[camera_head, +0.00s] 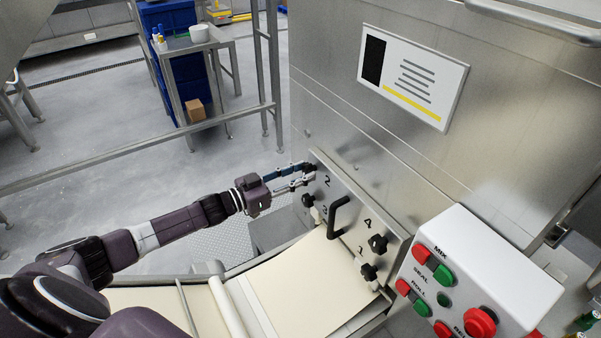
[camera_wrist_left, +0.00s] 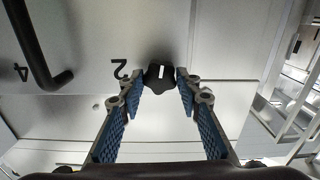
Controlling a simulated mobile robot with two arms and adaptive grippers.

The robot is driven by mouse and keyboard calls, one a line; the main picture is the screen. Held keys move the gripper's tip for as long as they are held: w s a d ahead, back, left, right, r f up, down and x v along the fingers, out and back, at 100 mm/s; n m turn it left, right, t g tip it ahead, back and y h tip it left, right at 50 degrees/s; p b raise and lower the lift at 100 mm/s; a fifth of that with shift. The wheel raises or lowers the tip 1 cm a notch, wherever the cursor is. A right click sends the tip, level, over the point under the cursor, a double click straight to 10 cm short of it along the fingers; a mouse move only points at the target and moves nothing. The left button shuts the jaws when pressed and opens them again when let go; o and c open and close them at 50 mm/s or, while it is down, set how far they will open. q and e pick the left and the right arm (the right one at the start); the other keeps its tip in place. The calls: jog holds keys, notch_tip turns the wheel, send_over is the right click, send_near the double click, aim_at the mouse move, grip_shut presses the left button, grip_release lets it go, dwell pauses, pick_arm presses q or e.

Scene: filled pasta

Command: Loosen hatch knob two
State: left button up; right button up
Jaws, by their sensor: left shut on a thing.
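Hatch knob two is a black lobed knob with a white mark, and it shows in the left wrist view (camera_wrist_left: 159,76) below and right of the printed "2". My left gripper (camera_head: 309,170) reaches the upper left corner of the steel hatch panel (camera_head: 357,222). In the left wrist view its blue-padded fingers (camera_wrist_left: 160,92) are on both sides of the knob and shut on it. In the head view the fingers mostly hide this knob. My right gripper is not in view.
Other black knobs sit on the hatch: one at lower left (camera_head: 308,201), two at right (camera_head: 378,243) (camera_head: 369,271). A black handle (camera_head: 337,217) stands out mid-panel. A control box (camera_head: 470,270) with red and green buttons is at right. Pale dough sheet (camera_head: 310,285) lies below.

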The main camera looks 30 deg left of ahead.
pick_arm(q)
jog(key=shift+f, duration=0.1)
dwell(0.4)
jog(key=o, duration=1.2)
jog(key=shift+c, duration=0.2)
jog(key=v, duration=1.2)
jog(key=shift+a, duration=0.1)
